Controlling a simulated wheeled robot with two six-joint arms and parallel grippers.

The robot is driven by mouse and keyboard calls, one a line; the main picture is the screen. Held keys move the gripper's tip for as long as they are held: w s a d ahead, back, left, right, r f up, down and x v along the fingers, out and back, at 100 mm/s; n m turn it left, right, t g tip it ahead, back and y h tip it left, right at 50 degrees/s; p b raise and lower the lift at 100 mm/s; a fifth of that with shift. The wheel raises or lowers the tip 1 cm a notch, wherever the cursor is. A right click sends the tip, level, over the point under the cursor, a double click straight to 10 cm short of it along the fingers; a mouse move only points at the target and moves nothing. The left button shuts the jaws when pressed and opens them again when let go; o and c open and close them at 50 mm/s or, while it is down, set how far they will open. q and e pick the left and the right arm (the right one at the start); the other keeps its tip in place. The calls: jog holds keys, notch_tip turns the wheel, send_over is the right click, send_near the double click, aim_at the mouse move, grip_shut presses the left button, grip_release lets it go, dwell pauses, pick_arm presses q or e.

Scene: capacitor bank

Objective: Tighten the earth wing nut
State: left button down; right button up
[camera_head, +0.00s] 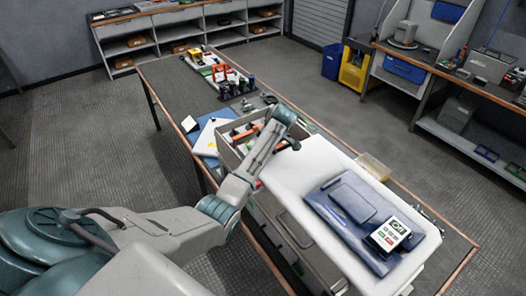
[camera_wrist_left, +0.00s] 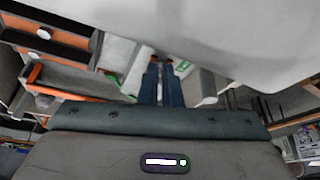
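I cannot make out the earth wing nut in either view. A grey box (camera_head: 228,157) with orange and pale parts inside stands on the table, partly hidden behind my left arm. My left gripper's two narrow blue-grey fingers (camera_wrist_left: 161,80) show in the left wrist view with a slim gap between them. I see nothing held between them. In the head view the end of the left arm is over the grey box, and the fingertips are hard to make out. My right gripper is in neither view.
A white cover (camera_head: 300,180) lies over the near end of the table (camera_head: 179,89), with a blue case (camera_head: 340,197) and handheld meter (camera_head: 389,236) on it. A tray of coloured parts (camera_head: 215,69) stands farther back.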

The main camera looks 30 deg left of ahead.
pick_arm(q)
jog(key=c, duration=1.6)
grip_release()
jog(key=shift+a, duration=0.2)
jog(key=shift+d+r, duration=0.1)
jog(key=shift+d, duration=0.1)
jog(key=b+v, duration=0.1)
jog(key=v, duration=0.9)
jog(key=shift+a+r, duration=0.1)
jog(key=shift+r, duration=0.15)
jog(key=shift+f, duration=0.1)
